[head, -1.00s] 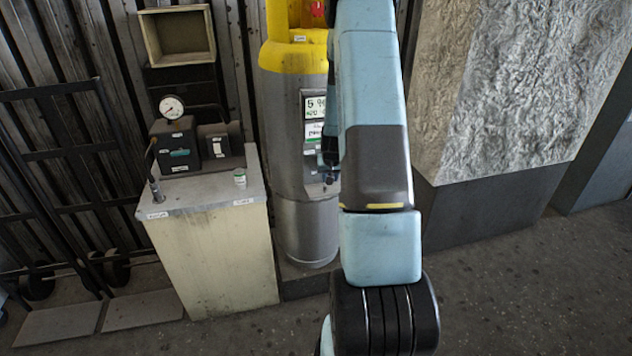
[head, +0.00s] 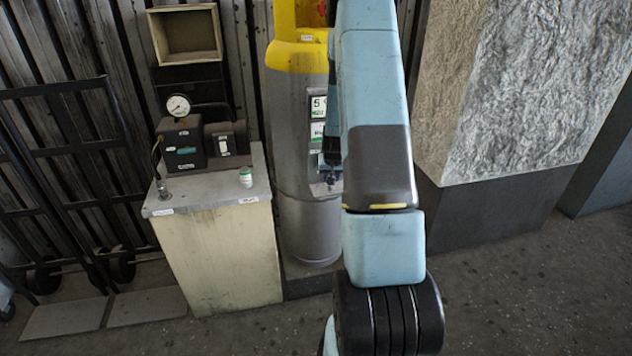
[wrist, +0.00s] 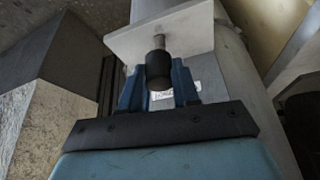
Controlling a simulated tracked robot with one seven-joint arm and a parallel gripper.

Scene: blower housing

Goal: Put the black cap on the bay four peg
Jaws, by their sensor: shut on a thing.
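In the wrist view my gripper (wrist: 160,88) has two blue fingers, shut on the black cap (wrist: 158,72), which sits between their tips. A short grey metal peg (wrist: 159,42) stands out in front of a pale plate (wrist: 185,35), and its end lines up with the cap. The cap meets or overlaps the peg's end in this view; I cannot tell whether it is seated. A white label (wrist: 172,92) behind the fingers is partly hidden and unreadable. In the head view my gripper (head: 330,168) is mostly behind my arm, beside the grey cylinder's front; the cap is not clear there.
The tall yellow-topped grey cylinder (head: 302,130) stands behind my arm. Left of it, a cream cabinet (head: 222,255) carries a gauge unit (head: 182,140) and a small white-green container (head: 246,177). A rough pale block (head: 530,90) stands at right. Floor is clear at lower right.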

